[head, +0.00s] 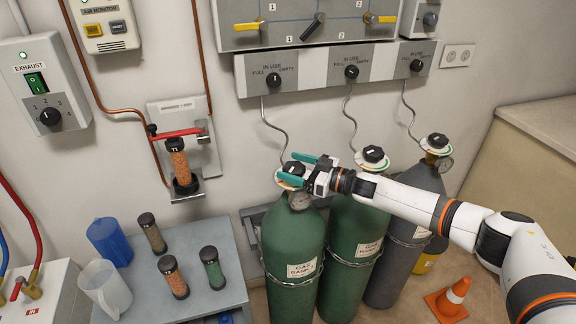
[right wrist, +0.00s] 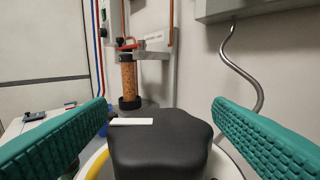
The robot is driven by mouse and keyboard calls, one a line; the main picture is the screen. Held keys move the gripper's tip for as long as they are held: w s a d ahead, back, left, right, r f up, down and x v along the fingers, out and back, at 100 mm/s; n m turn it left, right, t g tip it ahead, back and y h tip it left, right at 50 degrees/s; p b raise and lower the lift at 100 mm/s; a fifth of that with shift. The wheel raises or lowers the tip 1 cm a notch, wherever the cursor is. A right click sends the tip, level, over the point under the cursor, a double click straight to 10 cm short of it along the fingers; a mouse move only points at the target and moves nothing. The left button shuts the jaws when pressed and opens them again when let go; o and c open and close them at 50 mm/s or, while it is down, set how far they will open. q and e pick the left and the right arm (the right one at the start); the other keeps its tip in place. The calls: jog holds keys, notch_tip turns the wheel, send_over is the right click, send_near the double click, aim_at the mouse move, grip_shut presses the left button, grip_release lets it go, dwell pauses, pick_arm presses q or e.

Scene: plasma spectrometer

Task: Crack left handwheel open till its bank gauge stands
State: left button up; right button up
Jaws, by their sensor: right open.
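The left handwheel (head: 295,168) is a black lobed knob with a white mark, on top of the left green gas cylinder (head: 292,242). My right gripper (head: 289,168) is open, its teal fingers on either side of this handwheel. In the right wrist view the black handwheel (right wrist: 160,145) stands between the two fingers, with gaps visible at both sides. A small round gauge (head: 300,201) sits below the handwheel, partly hidden by the gripper. Above, a black dial (head: 274,79) sits under "IN USE", between "FULL" and "EMPTY". My left gripper is not in view.
A second green cylinder (head: 352,245) and a grey cylinder (head: 406,215) stand to the right, each with its own black handwheel. Thin pipes rise to the wall panel (head: 315,70). A side table (head: 205,240) with jugs and sample tubes is left; an orange cone (head: 449,301) stands right.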

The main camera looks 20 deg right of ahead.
jog(key=b+v, duration=0.1)
jog(key=v, duration=0.9)
